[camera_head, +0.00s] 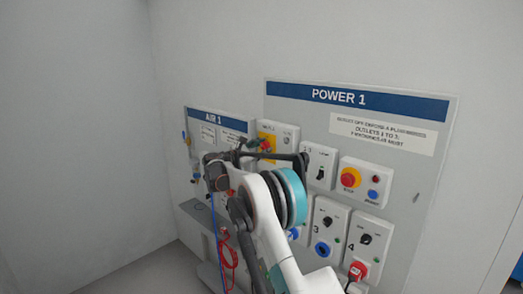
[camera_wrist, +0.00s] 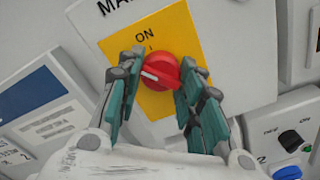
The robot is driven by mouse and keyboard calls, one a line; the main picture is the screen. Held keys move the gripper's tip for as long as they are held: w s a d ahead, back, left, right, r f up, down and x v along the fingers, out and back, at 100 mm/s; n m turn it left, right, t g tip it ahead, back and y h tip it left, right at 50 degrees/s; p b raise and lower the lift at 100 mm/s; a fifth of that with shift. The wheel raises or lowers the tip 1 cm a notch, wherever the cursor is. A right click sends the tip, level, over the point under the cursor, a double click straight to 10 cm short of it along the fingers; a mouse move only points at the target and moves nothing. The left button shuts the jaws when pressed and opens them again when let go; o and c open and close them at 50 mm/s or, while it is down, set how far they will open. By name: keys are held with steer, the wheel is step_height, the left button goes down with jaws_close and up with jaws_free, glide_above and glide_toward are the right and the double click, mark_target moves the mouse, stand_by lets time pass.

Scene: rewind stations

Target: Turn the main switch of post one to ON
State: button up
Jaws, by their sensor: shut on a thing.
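The main switch has a red rotary knob (camera_wrist: 155,72) on a yellow plate (camera_wrist: 184,40) marked ON at its top. The knob's white mark points to the left in the wrist view, not up at the ON label. My gripper (camera_wrist: 156,82) has its two fingers closed on the knob's sides. In the head view the yellow plate (camera_head: 263,135) shows at the upper left of the POWER 1 board (camera_head: 395,105). There my arm and gripper partly hide the switch.
Right of the switch, the board carries a stop box with a red button (camera_head: 350,178) and outlet boxes with black knobs (camera_head: 366,239). The AIR 1 board (camera_head: 222,122) stands at left, with a red hose (camera_head: 228,255) below. My arm covers the middle.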

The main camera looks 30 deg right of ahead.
stand_by(0.3)
steer(key=o, duration=1.1)
steer(key=shift+c, duration=0.2)
steer(key=shift+a, duration=0.15)
steer(key=v, duration=1.1)
steer(key=shift+s+a, duration=0.15)
steer(key=shift+a, duration=0.2)
